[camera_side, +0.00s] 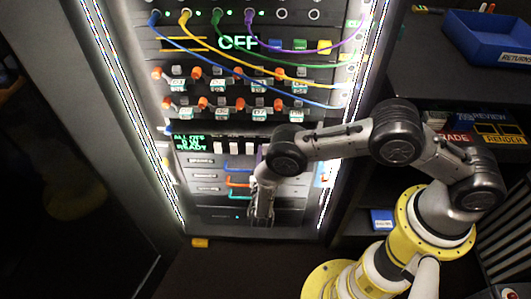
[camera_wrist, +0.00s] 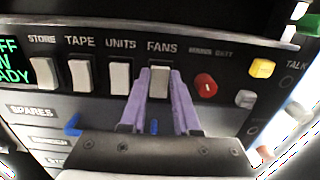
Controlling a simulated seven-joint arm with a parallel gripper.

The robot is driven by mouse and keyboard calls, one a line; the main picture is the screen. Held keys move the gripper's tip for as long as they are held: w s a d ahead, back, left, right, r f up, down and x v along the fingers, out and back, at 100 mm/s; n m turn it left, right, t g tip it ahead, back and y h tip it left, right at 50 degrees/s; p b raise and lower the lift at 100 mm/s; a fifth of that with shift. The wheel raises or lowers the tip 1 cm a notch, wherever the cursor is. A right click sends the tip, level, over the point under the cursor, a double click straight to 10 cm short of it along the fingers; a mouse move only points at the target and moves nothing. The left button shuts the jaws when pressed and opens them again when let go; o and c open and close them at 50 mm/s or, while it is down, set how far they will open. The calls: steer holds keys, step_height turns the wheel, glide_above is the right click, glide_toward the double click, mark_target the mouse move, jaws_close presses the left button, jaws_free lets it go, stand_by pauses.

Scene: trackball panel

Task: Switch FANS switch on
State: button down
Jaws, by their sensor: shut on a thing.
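The FANS switch (camera_wrist: 159,84) is a pale rocker under the white label FANS, at the right end of the row in the wrist view. My gripper (camera_wrist: 160,72) has two purple fingers, one on each side of this switch, closed on it. The side view shows my gripper (camera_side: 259,158) low on the rack, at the right end of the white switches, hiding the FANS switch there. I cannot tell from its tilt whether the switch is on or off.
The UNITS (camera_wrist: 120,77), TAPE (camera_wrist: 84,75) and STORE (camera_wrist: 46,74) switches stand left of FANS. A red knob (camera_wrist: 205,85) is close on the right, with a yellow button (camera_wrist: 262,67) beyond. A green-lettered display (camera_side: 189,142) is left of the switches. Coloured cables (camera_side: 240,60) hang above.

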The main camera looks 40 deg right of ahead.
steer(key=shift+f+t+h, duration=0.4)
steer(key=shift+t+h, duration=0.6)
steer(key=shift+a, duration=0.1)
steer(key=c, duration=0.6)
jaws_free()
steer(key=shift+c, duration=0.2)
steer(key=shift+s, duration=0.15)
steer(key=v, duration=1.3)
steer(key=shift+s+a, duration=0.2)
steer(key=shift+a, duration=0.05)
